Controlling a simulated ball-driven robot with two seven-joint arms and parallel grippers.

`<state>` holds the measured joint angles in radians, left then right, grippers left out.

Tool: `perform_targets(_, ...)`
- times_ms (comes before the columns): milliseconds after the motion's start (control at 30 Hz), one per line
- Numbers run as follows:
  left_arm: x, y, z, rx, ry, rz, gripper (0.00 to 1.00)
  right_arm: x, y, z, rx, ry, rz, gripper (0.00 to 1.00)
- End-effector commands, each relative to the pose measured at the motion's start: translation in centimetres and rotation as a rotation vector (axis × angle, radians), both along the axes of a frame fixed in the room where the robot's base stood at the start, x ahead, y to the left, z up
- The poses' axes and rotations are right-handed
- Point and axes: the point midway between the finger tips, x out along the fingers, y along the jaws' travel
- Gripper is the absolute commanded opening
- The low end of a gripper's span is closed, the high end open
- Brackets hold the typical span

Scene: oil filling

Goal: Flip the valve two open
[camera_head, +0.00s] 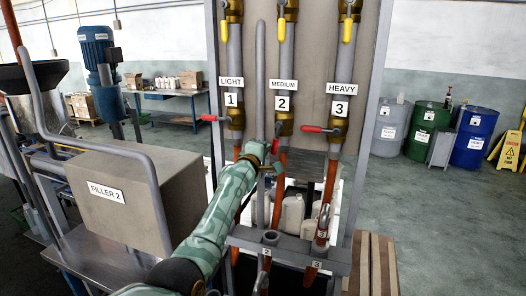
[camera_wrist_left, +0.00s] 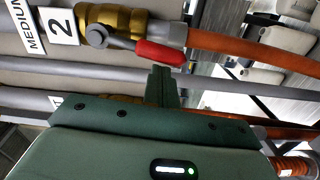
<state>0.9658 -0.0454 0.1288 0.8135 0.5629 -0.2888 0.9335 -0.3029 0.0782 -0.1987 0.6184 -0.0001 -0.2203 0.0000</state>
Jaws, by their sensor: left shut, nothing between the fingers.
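Valve two is the brass valve (camera_head: 284,126) below the MEDIUM 2 label on the middle pipe. Its red handle (camera_head: 276,146) points down, partly behind my left gripper. In the left wrist view, the brass body (camera_wrist_left: 115,20) is at the top. There the red handle (camera_wrist_left: 160,52) runs mostly along the pipe, tilted a little off it. My left gripper (camera_head: 268,163) is shut and empty, close to the handle. In the wrist view its fingertips (camera_wrist_left: 162,75) are just beside the handle; I cannot tell if they touch. My right gripper is not in view.
Valve one's red handle (camera_head: 212,118) and valve three's red handle (camera_head: 314,129) point left across their pipes. Yellow handles (camera_head: 282,29) hang higher up. A grey vertical rod (camera_head: 261,85) stands near my gripper. The FILLER 2 box (camera_head: 140,205) is at left.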

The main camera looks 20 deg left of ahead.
Motion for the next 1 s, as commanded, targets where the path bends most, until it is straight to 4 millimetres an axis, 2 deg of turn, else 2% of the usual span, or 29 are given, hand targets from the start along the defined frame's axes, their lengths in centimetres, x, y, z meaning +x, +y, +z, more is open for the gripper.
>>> perform_targets(133, 0.09, -0.62, -0.12, -0.072, 0.003, -0.002, 0.0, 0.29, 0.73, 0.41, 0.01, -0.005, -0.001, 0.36)
perform_targets(400, 0.09, -1.16, -0.32, -0.142, 0.005, -0.002, 0.0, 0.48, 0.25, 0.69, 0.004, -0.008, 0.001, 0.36)
perform_targets(1000, 0.08, -1.21, -0.38, -0.15, 0.006, -0.002, 0.0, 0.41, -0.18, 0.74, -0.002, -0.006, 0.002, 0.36)
